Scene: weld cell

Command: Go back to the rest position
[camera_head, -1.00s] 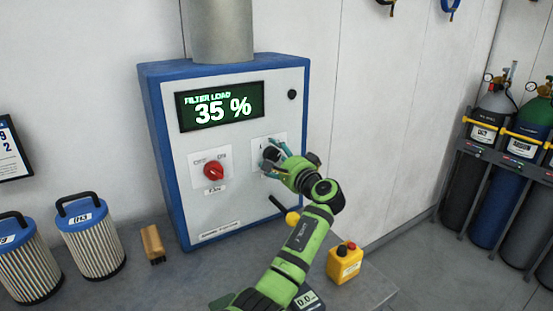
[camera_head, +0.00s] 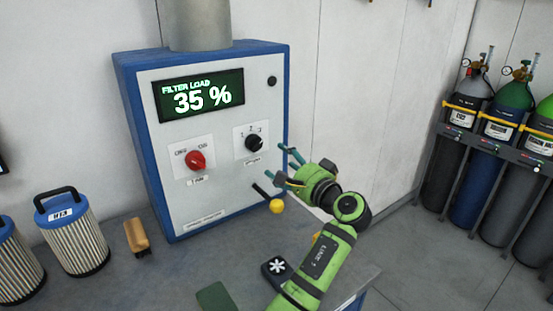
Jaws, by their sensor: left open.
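My left gripper (camera_head: 285,168) is open and empty, a little to the right of the control box (camera_head: 220,190) and apart from its black knob. The green arm (camera_head: 325,260) comes up from the bottom of the picture. The black knob (camera_head: 254,143) sits on a white plate at the right of the box face. The red knob (camera_head: 196,161) is to its left. The display (camera_head: 199,94) reads FILTER LOAD 35 %. A black lever with a yellow ball (camera_head: 277,206) sticks out below the gripper. My right gripper is not in view.
Filter cartridges (camera_head: 74,236) and a wooden-handled brush (camera_head: 136,237) stand at the left on the grey bench (camera_head: 190,270). A black block with a white star mark (camera_head: 276,270) lies near my arm. Gas cylinders (camera_head: 458,150) stand in a rack at the right. The floor between is clear.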

